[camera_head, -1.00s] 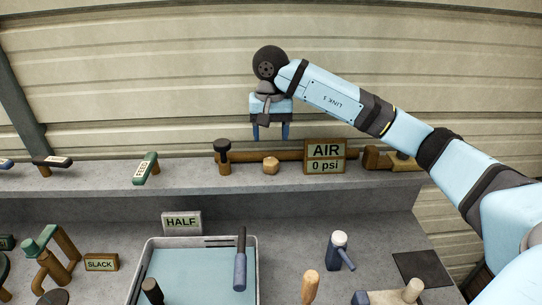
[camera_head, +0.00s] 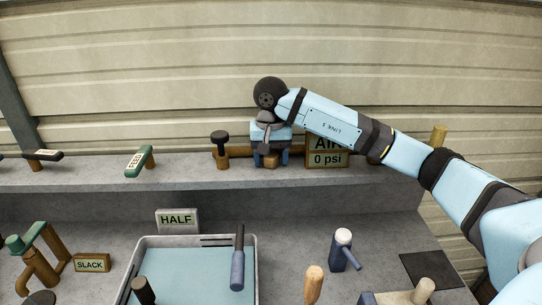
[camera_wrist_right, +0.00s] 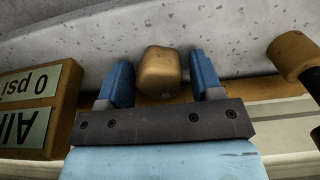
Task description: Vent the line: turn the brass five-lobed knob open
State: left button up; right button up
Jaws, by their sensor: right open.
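The brass knob (camera_head: 270,161) stands on the pipe along the back shelf, mostly hidden by my right gripper in the head view. In the right wrist view the brass knob (camera_wrist_right: 160,72) shows as a rounded, lobed block between the two blue fingers. My right gripper (camera_head: 270,160) is open, with one finger on each side of the knob. In the right wrist view small gaps show between the knob and the fingers of the gripper (camera_wrist_right: 162,82). My left gripper is not in view.
The AIR sign (camera_head: 328,155) reads 0 psi and stands close to the right of my gripper. A dark-topped knob (camera_head: 220,148) stands to the left on the pipe.

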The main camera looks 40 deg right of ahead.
jog(key=c, duration=0.9)
jog(key=shift+f+n+b, duration=0.15)
jog(key=shift+n+b, duration=0.25)
jog(key=n+b, duration=0.2)
jog(key=n, duration=0.1)
jog(key=shift+n, duration=0.8)
